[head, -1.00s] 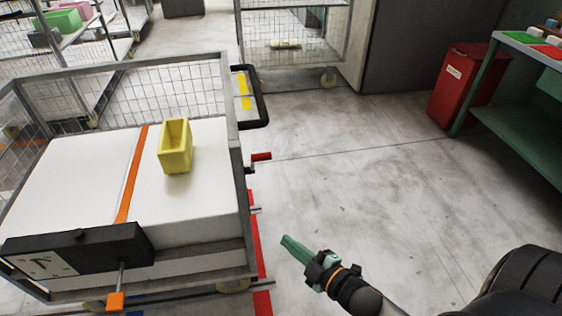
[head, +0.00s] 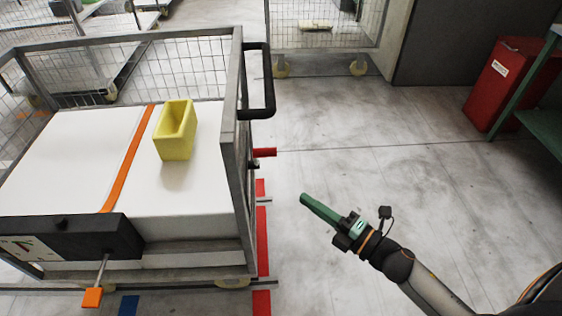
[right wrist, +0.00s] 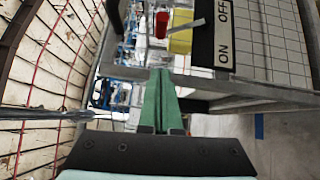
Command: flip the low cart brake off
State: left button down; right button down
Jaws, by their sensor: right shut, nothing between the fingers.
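The cart (head: 241,150) is a grey metal frame with mesh sides, at left in the head view. A red-handled lever (head: 265,152), apparently the brake, sticks out of its right side. In the right wrist view a red handle (right wrist: 161,24) on a grey bar shows beside a black part with an ON/OFF plate (right wrist: 223,33). I cannot tell which word the lever points to. My right gripper (head: 305,199) has green fingers, shut and empty, right of the cart and apart from the lever. Its fingers also show in the right wrist view (right wrist: 159,80). My left gripper is out of view.
White foam (head: 190,190) with an orange strap (head: 128,160) and a yellow bin (head: 175,132) fill the cart top. A black handle (head: 268,85) juts from its far corner. A red bin (head: 498,80) stands far right. The floor right of the cart is clear.

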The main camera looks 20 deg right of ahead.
dwell(0.3)
send_near(262, 156)
jog(key=a, duration=0.4)
jog(key=w, duration=0.2)
jog(key=w+d, duration=0.1)
jog(key=w, duration=0.1)
jog(key=shift+w+d, duration=0.1)
jog(key=shift+w, duration=0.4)
jog(key=shift+r+p, duration=0.1)
jog(key=shift+p, duration=0.2)
